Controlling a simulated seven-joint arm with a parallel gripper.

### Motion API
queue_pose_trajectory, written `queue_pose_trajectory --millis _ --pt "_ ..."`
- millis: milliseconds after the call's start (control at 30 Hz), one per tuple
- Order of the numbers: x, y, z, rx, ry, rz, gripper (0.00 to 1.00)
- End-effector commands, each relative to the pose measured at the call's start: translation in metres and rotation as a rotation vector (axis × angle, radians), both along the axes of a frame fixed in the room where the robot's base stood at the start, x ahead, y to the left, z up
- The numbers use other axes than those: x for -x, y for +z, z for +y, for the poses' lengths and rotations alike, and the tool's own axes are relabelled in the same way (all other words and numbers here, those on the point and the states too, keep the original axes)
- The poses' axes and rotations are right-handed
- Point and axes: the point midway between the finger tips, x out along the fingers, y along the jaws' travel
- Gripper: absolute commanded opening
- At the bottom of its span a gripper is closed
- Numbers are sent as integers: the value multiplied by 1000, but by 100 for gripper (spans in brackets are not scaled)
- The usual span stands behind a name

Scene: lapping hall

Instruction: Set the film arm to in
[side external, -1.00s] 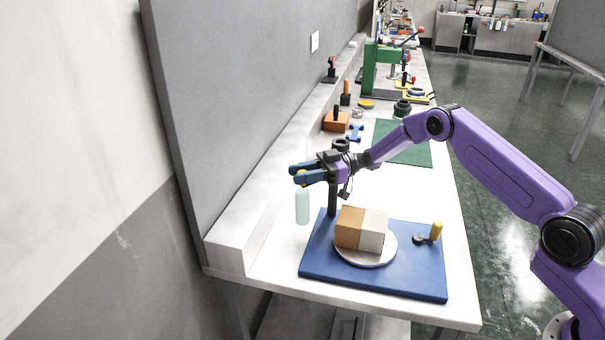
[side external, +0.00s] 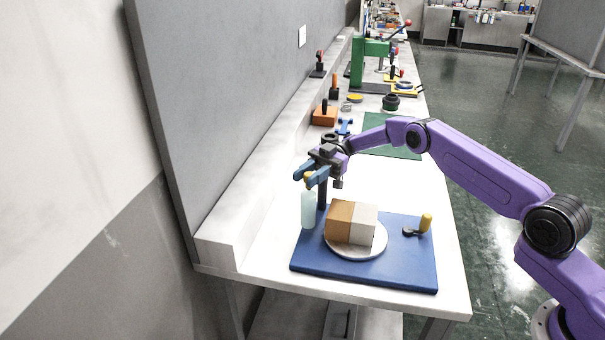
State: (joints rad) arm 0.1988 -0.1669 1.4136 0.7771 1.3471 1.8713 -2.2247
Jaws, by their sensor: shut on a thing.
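A blue base (side external: 400,272) on the bench carries a round pale turntable (side external: 355,252) with a brown-and-white block (side external: 351,222) on it. A dark post (side external: 321,196) stands at the base's back left. A pale green roll (side external: 308,210) hangs upright left of the block, with a gap between them. It seems to belong to the film arm, whose bar is mostly hidden by my gripper. My gripper (side external: 308,178), with blue fingers, is shut on the yellow knob (side external: 308,175) above the roll.
A green mat (side external: 392,149), an orange block (side external: 325,115) and a blue part (side external: 344,127) lie farther back on the bench. A green press (side external: 370,62) stands beyond. A grey wall panel (side external: 230,80) and ledge run along the left.

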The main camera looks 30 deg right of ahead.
Motion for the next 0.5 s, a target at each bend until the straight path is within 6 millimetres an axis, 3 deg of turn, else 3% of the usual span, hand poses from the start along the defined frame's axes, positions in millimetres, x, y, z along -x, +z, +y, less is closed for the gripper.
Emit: queue_pose_trajectory --millis 500 --pt "6 0 -7 0 78 1 0"
